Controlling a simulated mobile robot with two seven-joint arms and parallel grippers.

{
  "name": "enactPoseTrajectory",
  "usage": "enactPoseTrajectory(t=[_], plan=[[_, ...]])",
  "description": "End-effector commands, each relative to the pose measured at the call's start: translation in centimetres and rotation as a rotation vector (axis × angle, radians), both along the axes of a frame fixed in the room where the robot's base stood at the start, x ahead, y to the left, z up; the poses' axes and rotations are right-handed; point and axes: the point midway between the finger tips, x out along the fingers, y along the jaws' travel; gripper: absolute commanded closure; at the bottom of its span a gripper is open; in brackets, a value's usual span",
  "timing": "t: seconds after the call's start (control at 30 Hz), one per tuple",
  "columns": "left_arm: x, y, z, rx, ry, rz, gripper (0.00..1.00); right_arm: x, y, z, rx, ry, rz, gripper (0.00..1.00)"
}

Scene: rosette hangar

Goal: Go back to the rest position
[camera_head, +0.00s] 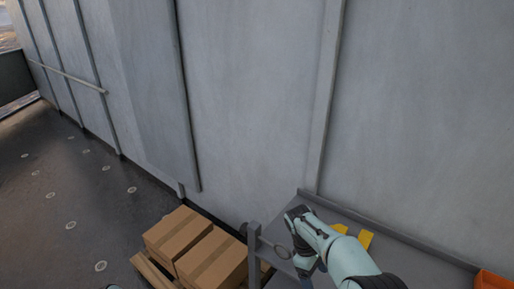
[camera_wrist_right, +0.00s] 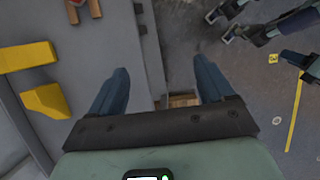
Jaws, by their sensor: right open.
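My right gripper (camera_head: 304,268) reaches in from the lower right of the head view, over the left end of a grey workbench (camera_head: 410,250). In the right wrist view its two blue fingers (camera_wrist_right: 160,78) are spread apart with nothing between them. Beyond the gap show the bench edge, the floor and a bit of wood below. The fingers are mostly hidden behind the wrist in the head view.
Two yellow pieces (camera_head: 365,239) lie on the bench, left of an orange bin (camera_head: 492,280). Cardboard boxes (camera_head: 210,258) stand on a wooden pallet (camera_head: 152,272) left of the bench. A grey wall (camera_head: 250,100) rises behind. Dark floor (camera_head: 60,190) at left is clear.

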Motion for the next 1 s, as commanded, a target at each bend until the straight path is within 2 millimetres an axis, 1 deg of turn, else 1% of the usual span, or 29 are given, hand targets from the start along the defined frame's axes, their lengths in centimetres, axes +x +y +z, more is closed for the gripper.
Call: enactPoseTrajectory(t=[0.03,0.07,0.1,0.17,0.2,0.27,0.3,0.37,0.4,0.47,0.5,0.6,0.7,0.73,0.8,0.87,1.0], plan=[[0.0,0.0,0.0,0.000,-0.001,0.000,0.57,-1.1,-0.4,-3.9,0.032,0.022,-0.036,0.19],[0.0,0.0,0.0,0.000,-0.001,0.000,0.57,-1.5,-0.3,-5.6,0.054,0.018,-0.056,0.19],[0.0,0.0,0.0,0.000,-0.001,0.000,0.57,-2.1,-0.1,-7.8,0.085,0.013,-0.087,0.19],[0.0,0.0,0.0,0.000,-0.001,0.000,0.57,-3.4,0.1,-11.2,0.131,0.007,-0.143,0.19],[0.1,0.0,0.0,0.000,-0.001,-0.001,0.57,-4.5,0.3,-13.5,0.163,0.004,-0.188,0.19],[0.1,0.0,0.0,0.000,-0.002,0.000,0.57,-6.6,0.7,-16.9,0.214,-0.001,-0.269,0.19],[0.1,0.0,0.0,0.000,-0.003,-0.001,0.57,-8.1,1.0,-19.1,0.246,-0.007,-0.333,0.19],[0.1,0.0,0.0,-0.001,-0.002,-0.001,0.57,-10.7,1.6,-22.0,0.293,-0.016,-0.442,0.19],[0.1,0.0,0.0,0.000,-0.001,-0.001,0.57,-12.5,2.0,-23.8,0.320,-0.022,-0.522,0.19],[0.0,0.0,0.0,0.000,-0.001,0.000,0.57,-15.3,2.6,-25.9,0.355,-0.034,-0.647,0.19],[0.0,0.0,0.0,0.000,0.000,0.000,0.57,-17.2,3.0,-27.1,0.370,-0.043,-0.734,0.19],[0.0,0.0,0.0,0.000,0.000,0.000,0.57,-21.5,3.9,-28.8,0.390,-0.067,-0.941,0.19],[0.0,0.0,0.0,0.000,0.000,0.000,0.57,-24.7,4.4,-29.3,0.389,-0.095,-1.109,0.19],[0.0,0.0,0.0,0.000,0.000,0.000,0.57,-25.5,4.4,-29.4,0.386,-0.101,-1.151,0.19],[0.0,0.0,0.0,0.000,0.000,0.000,0.57,-26.9,4.5,-29.4,0.379,-0.116,-1.224,0.19],[0.0,0.0,0.0,0.000,-0.001,0.000,0.57,-27.6,4.6,-29.3,0.374,-0.128,-1.266,0.19],[0.0,0.0,0.0,0.000,-0.001,0.000,0.57,-28.2,4.6,-29.2,0.370,-0.140,-1.303,0.19]])
